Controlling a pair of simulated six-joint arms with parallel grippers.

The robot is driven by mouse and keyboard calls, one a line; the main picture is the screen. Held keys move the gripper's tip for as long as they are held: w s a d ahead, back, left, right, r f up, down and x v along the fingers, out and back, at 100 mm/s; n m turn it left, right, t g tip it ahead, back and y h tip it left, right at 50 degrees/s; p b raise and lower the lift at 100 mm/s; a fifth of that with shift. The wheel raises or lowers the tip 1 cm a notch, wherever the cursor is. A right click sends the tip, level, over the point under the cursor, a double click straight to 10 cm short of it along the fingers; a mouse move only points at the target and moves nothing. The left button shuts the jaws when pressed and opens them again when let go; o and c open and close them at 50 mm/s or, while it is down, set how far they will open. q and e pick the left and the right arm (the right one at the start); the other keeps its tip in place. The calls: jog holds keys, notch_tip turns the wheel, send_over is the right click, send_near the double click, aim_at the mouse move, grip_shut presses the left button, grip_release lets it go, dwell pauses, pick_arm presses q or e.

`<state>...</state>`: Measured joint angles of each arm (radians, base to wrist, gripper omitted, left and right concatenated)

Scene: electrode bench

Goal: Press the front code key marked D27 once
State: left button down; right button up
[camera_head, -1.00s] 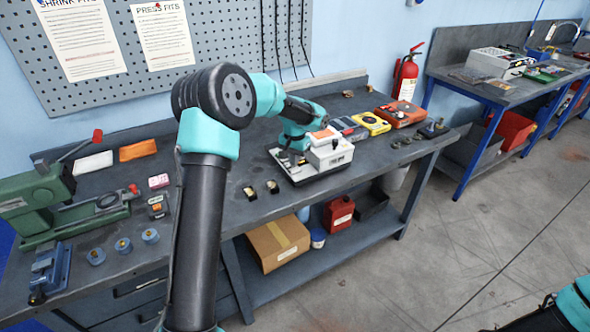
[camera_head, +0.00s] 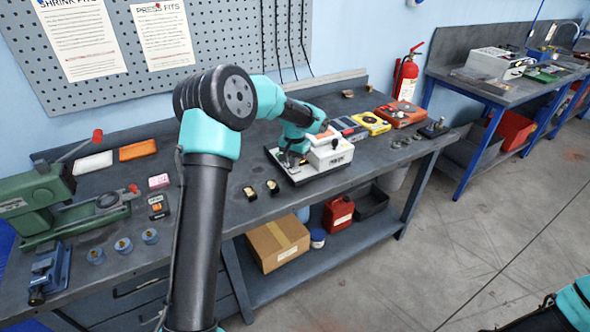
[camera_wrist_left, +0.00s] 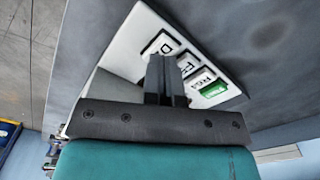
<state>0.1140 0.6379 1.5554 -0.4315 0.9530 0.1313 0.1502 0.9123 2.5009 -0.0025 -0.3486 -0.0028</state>
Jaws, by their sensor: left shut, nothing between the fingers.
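The white instrument (camera_head: 335,152) with the code keys stands on a dark base on the bench. In the left wrist view its white panel (camera_wrist_left: 137,28) carries a slanted row of keys. The key whose label begins with D (camera_wrist_left: 163,45) is at the upper left end; the rest of its label is hidden or too small to read. My left gripper (camera_wrist_left: 166,62) is shut and empty, its fingertips over the row, close to the D key. I cannot tell if they touch it. In the head view the left gripper (camera_head: 290,159) is at the instrument's left part.
Two more lettered keys (camera_wrist_left: 187,65) and a green key (camera_wrist_left: 214,90) follow in the row. A yellow device (camera_head: 371,122) and an orange one (camera_head: 402,113) stand behind right. Two small dark items (camera_head: 272,187) lie front left. A green press (camera_head: 35,195) stands far left.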

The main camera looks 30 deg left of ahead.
pick_arm(q)
jog(key=shift+f, duration=0.85)
dwell(0.6)
jog(key=shift+r, duration=3.05)
